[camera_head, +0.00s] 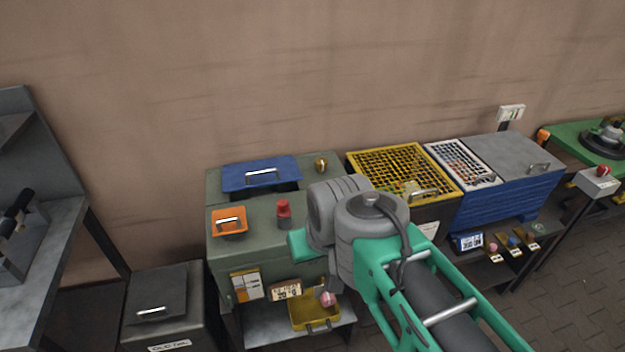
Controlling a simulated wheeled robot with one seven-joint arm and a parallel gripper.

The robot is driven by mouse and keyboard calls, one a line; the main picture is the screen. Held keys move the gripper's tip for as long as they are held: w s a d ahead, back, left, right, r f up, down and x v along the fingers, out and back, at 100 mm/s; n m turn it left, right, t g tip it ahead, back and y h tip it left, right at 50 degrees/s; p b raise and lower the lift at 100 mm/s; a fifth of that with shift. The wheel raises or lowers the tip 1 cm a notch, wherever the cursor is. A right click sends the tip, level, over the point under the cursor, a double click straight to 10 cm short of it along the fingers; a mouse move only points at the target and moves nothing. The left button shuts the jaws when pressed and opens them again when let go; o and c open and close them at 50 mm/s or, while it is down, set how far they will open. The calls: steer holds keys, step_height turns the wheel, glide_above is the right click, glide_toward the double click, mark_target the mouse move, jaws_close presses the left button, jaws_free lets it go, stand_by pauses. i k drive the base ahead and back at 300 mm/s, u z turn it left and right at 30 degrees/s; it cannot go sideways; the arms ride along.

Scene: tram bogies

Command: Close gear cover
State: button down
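I cannot tell for sure which part is the gear cover. A blue lid (262,172) with a bar handle lies on top of the green-grey cabinet (262,247), with a dark gap under its front edge. A smaller orange lid (229,222) with a handle is in front of it on the same cabinet. A yellow mesh cover (385,160) with a handle lies on the unit to the right, beside a white-framed mesh panel. My arm reaches in from the lower right in front of the cabinet's right side. My gripper is hidden behind my arm or out of the picture.
A red knob (284,212) and a brass knob (321,163) stand on the cabinet top. A yellow tray (313,315) is on the lower shelf. A blue chest (508,198) with a grey lid is at right, and a dark bin (162,302) at left. The wall is close behind.

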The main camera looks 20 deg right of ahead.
mark_target(256, 173)
steer(key=z, duration=0.25)
steer(key=k, duration=0.55)
steer(key=u, duration=0.95)
steer(key=i, duration=1.5)
steer(key=z, duration=0.4)
